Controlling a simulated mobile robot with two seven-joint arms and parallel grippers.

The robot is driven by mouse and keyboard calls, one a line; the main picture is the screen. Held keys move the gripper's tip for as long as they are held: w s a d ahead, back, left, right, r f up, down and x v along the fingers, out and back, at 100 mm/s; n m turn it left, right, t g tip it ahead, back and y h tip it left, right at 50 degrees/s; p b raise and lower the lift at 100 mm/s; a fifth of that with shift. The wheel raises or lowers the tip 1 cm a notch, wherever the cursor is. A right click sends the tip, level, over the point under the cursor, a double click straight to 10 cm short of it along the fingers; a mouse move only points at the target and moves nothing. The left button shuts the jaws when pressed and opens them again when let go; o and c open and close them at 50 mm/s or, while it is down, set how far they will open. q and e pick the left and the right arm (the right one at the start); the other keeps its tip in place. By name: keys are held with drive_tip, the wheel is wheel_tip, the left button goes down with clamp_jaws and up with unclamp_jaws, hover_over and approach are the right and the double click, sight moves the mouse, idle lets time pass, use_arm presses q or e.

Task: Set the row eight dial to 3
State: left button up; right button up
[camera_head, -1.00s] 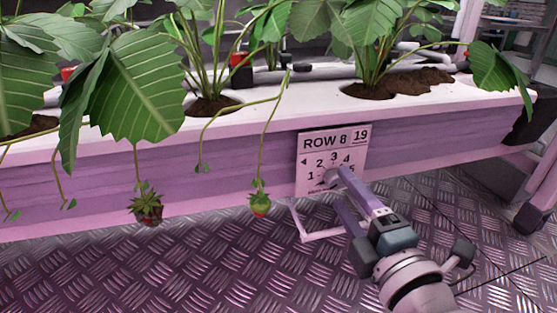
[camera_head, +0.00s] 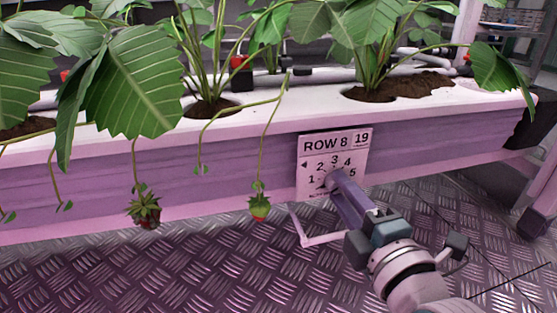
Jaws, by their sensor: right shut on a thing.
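The row eight dial plate (camera_head: 311,152) is a pale sign reading "ROW 8" and "19", with numbers 1 to 5 in an arc. It is fixed to the front of the purple planter. My right gripper (camera_head: 335,182) reaches it from the lower right, with its fingertips at the plate's lower middle, shut on the dial knob. The fingers cover the knob and most of its pointer, so I cannot tell which number it points to. My left gripper is not in view.
The planter's white top (camera_head: 285,103) holds leafy plants in soil holes. A large leaf (camera_head: 130,85) overhangs at the left. Berries hang in front, one left of the plate (camera_head: 260,207) and one farther left (camera_head: 144,210). The patterned metal floor (camera_head: 200,270) is clear.

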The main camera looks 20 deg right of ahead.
drive_tip(key=shift+m, duration=0.4)
clamp_jaws()
drive_tip(key=shift+m+p, duration=0.9)
drive_tip(key=shift+m, duration=10.6)
drive_tip(key=o, duration=1)
unclamp_jaws()
